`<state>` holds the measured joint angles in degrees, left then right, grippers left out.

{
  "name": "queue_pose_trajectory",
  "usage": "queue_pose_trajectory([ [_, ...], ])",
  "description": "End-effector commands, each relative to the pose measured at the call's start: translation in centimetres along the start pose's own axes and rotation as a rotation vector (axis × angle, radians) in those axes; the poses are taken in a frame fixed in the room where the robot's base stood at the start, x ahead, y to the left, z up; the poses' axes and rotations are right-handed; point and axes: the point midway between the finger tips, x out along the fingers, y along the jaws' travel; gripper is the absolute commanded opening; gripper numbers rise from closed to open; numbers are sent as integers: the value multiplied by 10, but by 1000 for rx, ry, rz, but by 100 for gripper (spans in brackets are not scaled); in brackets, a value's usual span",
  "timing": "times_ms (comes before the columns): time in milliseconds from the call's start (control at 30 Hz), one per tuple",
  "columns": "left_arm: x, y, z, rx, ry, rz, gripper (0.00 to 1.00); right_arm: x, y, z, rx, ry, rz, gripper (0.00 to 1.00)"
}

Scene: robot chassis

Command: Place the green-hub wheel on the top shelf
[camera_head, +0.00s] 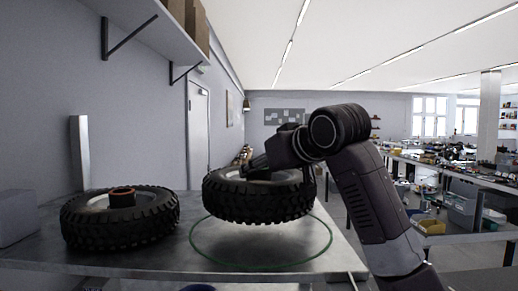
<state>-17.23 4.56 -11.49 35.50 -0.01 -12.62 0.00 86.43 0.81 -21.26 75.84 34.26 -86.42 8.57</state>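A black knobby-tyred wheel (258,205) hangs tilted slightly above the metal table, over a green ring outline. Its hub is mostly hidden by my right gripper, so I cannot make out the hub's colour. My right gripper (258,169) reaches in from the right and appears shut on this wheel at its hub; the fingertips are partly hidden. A second wheel (120,222) with an orange-brown hub lies flat on the table at the left. A wall shelf (158,30) runs along the upper left, above the table. My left gripper is not in view.
The metal table (160,262) carries a green ring (262,266) marked on its top. A grey box (16,218) sits at the far left edge. Brown boxes (196,28) stand on the shelf, and black brackets (124,38) hang below it. Cluttered workbenches fill the right background.

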Motion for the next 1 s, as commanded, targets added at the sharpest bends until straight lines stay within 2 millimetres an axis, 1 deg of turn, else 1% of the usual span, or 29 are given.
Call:
queue_pose_trajectory([
  [33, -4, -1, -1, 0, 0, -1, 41, -2, 0, -3, -2, 18, 0, 0],
  [133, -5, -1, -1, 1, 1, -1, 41, 1, 0, 4, -1, 19, 0, 0],
  [333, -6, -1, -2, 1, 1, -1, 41, 4, 0, 11, -1, 19, 0, 0],
  [533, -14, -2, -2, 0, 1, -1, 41, 12, 0, 30, -1, 16, 0, 0],
  [700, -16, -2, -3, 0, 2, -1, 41, 16, 0, 41, -2, 19, 0, 0],
  [967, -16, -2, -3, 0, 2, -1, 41, 18, 0, 44, -1, 18, 0, 0],
  [1000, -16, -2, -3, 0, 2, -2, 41, 21, 0, 51, 1, 0, 0, 39],
])
